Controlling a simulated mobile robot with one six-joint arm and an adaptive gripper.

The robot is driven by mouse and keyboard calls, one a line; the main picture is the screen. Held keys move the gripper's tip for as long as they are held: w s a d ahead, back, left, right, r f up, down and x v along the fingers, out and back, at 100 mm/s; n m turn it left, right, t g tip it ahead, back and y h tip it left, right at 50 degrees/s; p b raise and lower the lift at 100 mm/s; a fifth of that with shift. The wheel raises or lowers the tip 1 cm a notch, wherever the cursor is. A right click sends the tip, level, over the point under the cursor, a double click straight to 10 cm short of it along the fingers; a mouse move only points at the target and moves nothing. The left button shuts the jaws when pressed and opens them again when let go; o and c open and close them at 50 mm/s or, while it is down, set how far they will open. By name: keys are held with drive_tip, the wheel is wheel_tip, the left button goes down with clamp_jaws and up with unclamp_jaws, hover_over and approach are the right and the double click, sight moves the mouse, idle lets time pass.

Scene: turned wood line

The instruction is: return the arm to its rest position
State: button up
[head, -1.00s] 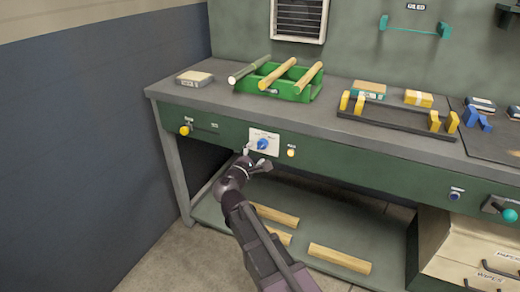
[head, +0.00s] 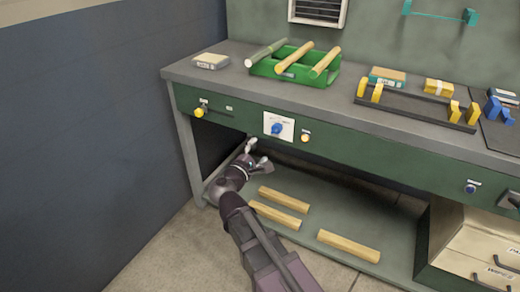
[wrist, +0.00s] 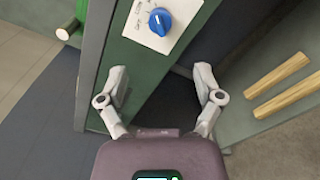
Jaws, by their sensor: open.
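My gripper (head: 257,154) is open and empty, in front of the bench's green front panel, just below and left of a blue knob (head: 277,129) on a white plate. In the wrist view, my gripper's two fingers (wrist: 161,88) are spread apart with nothing between them. The blue knob also shows in the wrist view (wrist: 160,21), beyond the fingertips and apart from them. My arm reaches up from the bottom of the head view.
The workbench (head: 215,83) carries a green cradle (head: 262,68) with several rods and a black rack (head: 410,113) with yellow holders. A yellow knob (head: 199,112) is at the panel's left. Wooden bars (head: 348,246) lie on the lower shelf. Floor at left is clear.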

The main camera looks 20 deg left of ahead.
drive_tip(key=w+d+f+m+g+h, duration=0.2)
drive_tip(key=d+f+m+g, duration=0.15)
drive_tip(key=d, duration=0.55)
drive_tip(key=w+d+f+m+g+h, duration=0.1)
drive_tip(key=w+d+f+m+g, duration=0.2)
drive_tip(key=d, duration=0.6)
drive_tip(key=w+d+f+m+g+h, duration=0.1)
drive_tip(key=d+f+m+g+h, duration=0.25)
drive_tip(key=d, duration=0.55)
drive_tip(key=s+d+f+m+g+y, duration=0.45)
drive_tip(key=d+m, duration=0.25)
drive_tip(key=d, duration=0.2)
drive_tip(key=s+d+f+m+g+y, duration=0.35)
drive_tip(key=s+d+m, duration=0.25)
drive_tip(key=d, duration=0.4)
wheel_tip(320, 180, up, 32)
drive_tip(key=p, duration=3.3)
drive_tip(key=shift+w+a+r, duration=0.15)
drive_tip(key=shift+w+a, duration=0.05)
drive_tip(key=shift+a, duration=0.05)
drive_tip(key=c, duration=0.4)
